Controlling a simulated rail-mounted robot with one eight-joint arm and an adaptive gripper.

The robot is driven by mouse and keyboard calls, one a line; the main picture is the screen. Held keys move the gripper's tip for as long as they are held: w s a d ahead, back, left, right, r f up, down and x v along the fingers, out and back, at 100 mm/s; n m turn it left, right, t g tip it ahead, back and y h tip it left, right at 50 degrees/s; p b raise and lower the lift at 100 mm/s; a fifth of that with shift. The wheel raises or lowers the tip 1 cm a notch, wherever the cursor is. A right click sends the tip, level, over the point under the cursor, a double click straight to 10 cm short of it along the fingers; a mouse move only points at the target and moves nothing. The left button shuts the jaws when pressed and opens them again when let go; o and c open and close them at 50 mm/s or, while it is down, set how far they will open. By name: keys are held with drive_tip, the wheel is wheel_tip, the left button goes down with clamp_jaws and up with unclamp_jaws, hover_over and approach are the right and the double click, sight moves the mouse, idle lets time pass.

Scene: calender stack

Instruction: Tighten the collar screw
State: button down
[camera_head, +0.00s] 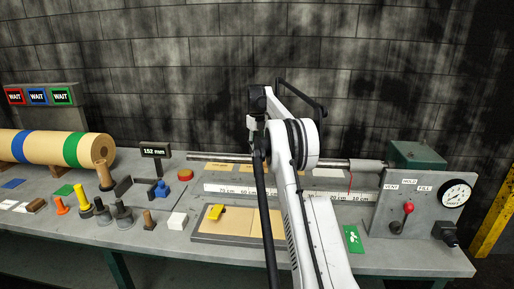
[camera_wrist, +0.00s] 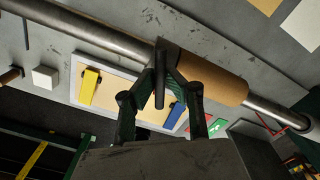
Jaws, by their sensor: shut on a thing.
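A steel shaft (camera_wrist: 110,33) runs diagonally across the wrist view; it also shows in the head view (camera_head: 335,162), partly behind my arm. A brown cylinder (camera_wrist: 215,80) sits around the shaft. A dark collar (camera_wrist: 168,47) is on the shaft at the cylinder's left end. A dark rod (camera_wrist: 159,95) extends from the collar toward me. My gripper (camera_wrist: 160,72) is shut on this rod, close beside the shaft. I cannot tell whether the rod is the collar screw itself or a tool. In the head view my gripper is hidden behind my arm.
Below the shaft, a board (camera_head: 237,240) carries a yellow piece (camera_head: 215,212); a blue piece (camera_wrist: 173,115) shows too. A gauge panel (camera_head: 425,205) with a red-knobbed lever (camera_head: 408,208) stands right.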

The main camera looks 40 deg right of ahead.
sight(257, 146)
drive_tip(key=shift+r+m, duration=0.1)
drive_tip(key=shift+m, duration=0.8)
drive_tip(key=c, duration=1.7)
unclamp_jaws()
drive_tip(key=shift+r, duration=3.7)
drive_tip(key=shift+c, duration=0.2)
